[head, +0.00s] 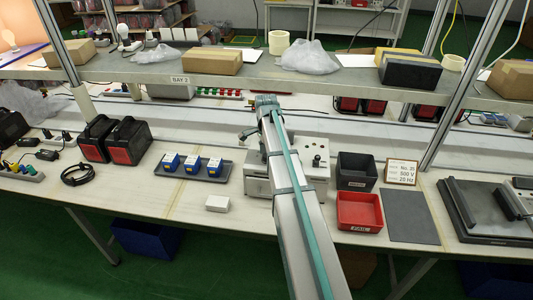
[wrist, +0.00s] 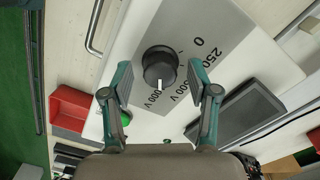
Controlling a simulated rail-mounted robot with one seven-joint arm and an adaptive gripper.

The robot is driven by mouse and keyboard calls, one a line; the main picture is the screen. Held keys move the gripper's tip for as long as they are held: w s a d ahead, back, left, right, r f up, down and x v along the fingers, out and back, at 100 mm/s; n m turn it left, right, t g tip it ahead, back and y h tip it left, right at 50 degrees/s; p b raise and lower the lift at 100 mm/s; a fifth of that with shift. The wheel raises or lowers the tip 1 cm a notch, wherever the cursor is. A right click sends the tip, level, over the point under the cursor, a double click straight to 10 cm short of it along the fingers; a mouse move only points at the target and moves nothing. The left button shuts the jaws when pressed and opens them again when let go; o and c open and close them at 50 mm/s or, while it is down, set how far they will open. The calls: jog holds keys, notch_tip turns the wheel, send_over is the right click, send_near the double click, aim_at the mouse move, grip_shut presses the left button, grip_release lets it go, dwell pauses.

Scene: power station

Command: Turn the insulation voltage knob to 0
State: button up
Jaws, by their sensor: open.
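The insulation voltage knob (wrist: 160,62) is a round black knob on the light panel of a tester. Its white pointer mark faces the lower edge of the wrist picture, by the 1000 V label (wrist: 159,101). The 0 label (wrist: 199,42) is to the knob's upper right, with 250 and 500 V between. My gripper (wrist: 164,82) is open, its two teal-backed fingers on either side of the knob with gaps visible on both sides. In the head view the tester (head: 316,162) is on the bench, partly hidden behind my arm.
A green button (wrist: 126,118) is near the left finger, and a dark screen (wrist: 240,114) is at right. A metal handle (wrist: 95,28) is at upper left. On the bench, a red FAIL bin (head: 360,224) and a black bin (head: 356,182) stand right of the tester. A shelf (head: 150,72) spans above.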

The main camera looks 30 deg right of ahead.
grip_shut()
dwell(0.3)
jog(key=shift+n, duration=0.4)
jog(key=n+b, duration=0.1)
jog(key=n, duration=1)
jog(key=shift+n, duration=0.3)
jog(key=n, duration=0.6)
jog(key=shift+b, duration=0.4)
jog(key=n, duration=0.5)
jog(key=shift+n, duration=0.3)
